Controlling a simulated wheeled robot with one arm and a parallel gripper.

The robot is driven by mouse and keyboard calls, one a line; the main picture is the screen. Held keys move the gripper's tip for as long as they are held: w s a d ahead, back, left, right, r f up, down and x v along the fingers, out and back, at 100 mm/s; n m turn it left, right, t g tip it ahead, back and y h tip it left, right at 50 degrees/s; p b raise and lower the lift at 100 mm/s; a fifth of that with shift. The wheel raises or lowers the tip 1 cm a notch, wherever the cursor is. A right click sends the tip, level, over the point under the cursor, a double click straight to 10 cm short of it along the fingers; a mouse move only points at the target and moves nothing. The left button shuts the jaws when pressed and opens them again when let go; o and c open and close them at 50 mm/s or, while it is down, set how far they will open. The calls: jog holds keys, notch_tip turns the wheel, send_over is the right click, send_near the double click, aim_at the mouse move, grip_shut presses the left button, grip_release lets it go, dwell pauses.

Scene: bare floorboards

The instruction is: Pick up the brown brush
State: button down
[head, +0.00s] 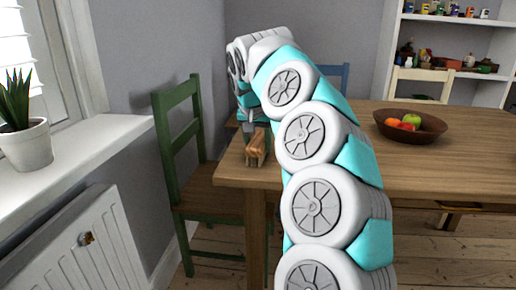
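The brown brush (256,150) is at the near left corner of the wooden table (430,165). It looks like a small tan block with a darker side. My gripper (249,131) points down just above the brush. Its fingers are small and partly hidden, so I cannot tell whether they touch the brush or how far apart they are. My white and teal arm hides the middle of the table.
A brown bowl of fruit (410,124) stands on the table to the right. A green chair (182,150) stands at the table's left side. A potted plant (24,140) is on the windowsill. Shelves (455,75) with small items stand behind.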

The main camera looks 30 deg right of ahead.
aim_at(259, 137)
jog(key=shift+r, duration=0.1)
jog(key=shift+r, duration=1.65)
jog(key=s+d+r+b, duration=0.1)
jog(key=s+d+b, duration=0.1)
jog(key=s, duration=1.4)
jog(key=shift+r, duration=0.25)
